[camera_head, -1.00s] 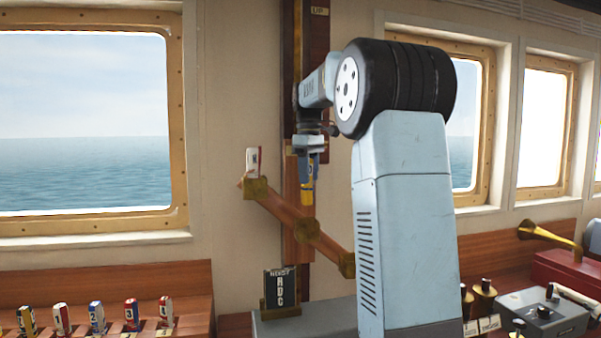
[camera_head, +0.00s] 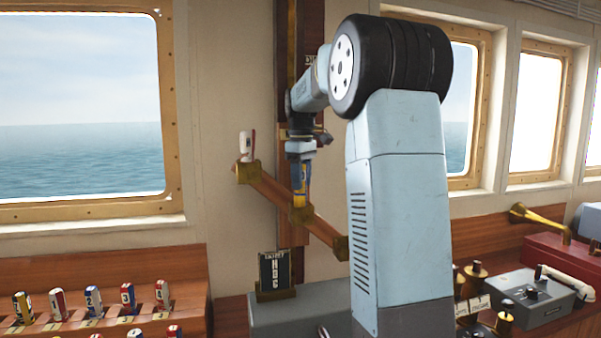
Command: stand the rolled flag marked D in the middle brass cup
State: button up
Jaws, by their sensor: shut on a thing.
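My gripper (camera_head: 300,166) is shut on a rolled flag (camera_head: 299,190), yellow and blue, and holds it upright. Its letter is too small to read. The flag's lower end is right at the middle brass cup (camera_head: 301,215) on the slanting wooden rail. I cannot tell whether the end is inside the cup or just above it. The upper left brass cup (camera_head: 247,172) holds a white and red rolled flag (camera_head: 247,146). The lower right brass cup (camera_head: 341,247) looks empty, partly beside my arm column.
A small black letter board (camera_head: 275,271) stands below the rail on a grey box (camera_head: 300,308). A wooden rack (camera_head: 110,270) at lower left holds several rolled flags. A brass horn (camera_head: 540,221) and a grey control box (camera_head: 535,298) are at right.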

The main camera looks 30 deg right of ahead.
jog(key=shift+f, duration=1.6)
jog(key=o, duration=1.1)
jog(key=shift+o, duration=0.2)
jog(key=shift+r, duration=0.1)
notch_tip(320, 180, up, 14)
jog(key=shift+f, duration=0.25)
